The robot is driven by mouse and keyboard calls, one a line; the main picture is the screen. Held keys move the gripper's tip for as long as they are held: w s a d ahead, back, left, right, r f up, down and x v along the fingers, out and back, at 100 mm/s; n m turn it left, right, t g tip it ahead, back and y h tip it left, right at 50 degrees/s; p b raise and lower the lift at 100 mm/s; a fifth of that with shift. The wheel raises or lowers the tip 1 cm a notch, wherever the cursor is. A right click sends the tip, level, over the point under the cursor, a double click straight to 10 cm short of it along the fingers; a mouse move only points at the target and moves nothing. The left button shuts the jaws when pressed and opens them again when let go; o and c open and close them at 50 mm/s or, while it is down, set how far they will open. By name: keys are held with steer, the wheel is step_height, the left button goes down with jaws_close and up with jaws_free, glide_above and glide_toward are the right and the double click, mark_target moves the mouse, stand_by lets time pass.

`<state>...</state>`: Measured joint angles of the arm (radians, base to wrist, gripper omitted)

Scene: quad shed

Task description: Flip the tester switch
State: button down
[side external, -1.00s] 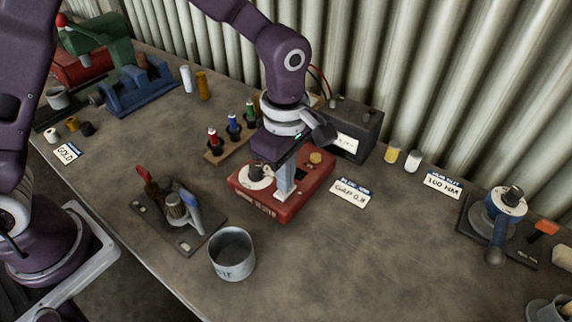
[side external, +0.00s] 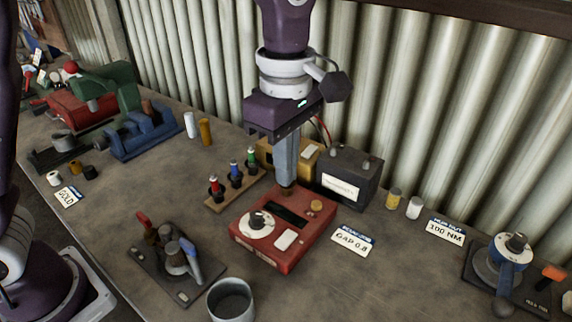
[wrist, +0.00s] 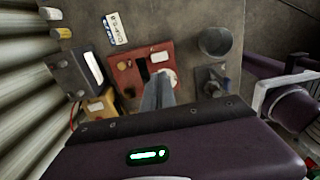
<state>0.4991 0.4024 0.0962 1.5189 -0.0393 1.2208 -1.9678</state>
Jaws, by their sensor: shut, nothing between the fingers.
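The red tester (side external: 283,228) sits on the bench. My gripper (side external: 287,184) points down at the tester's back edge, shut and empty, away from the switch. In the wrist view my fingers (wrist: 160,76) overlap part of the tester.
A dark battery-like box (side external: 345,178) and a yellow box stand behind the tester. A rack (side external: 234,190) with coloured plugs is at its left. A metal can (side external: 231,300) and a black-based fixture (side external: 172,262) are in front.

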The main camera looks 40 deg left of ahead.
mark_target(290, 233)
steer(key=f, duration=0.4)
steer(key=w+f, duration=0.1)
steer(key=f, duration=0.9)
steer(key=shift+w+f, duration=0.15)
steer(key=shift+w, duration=0.15)
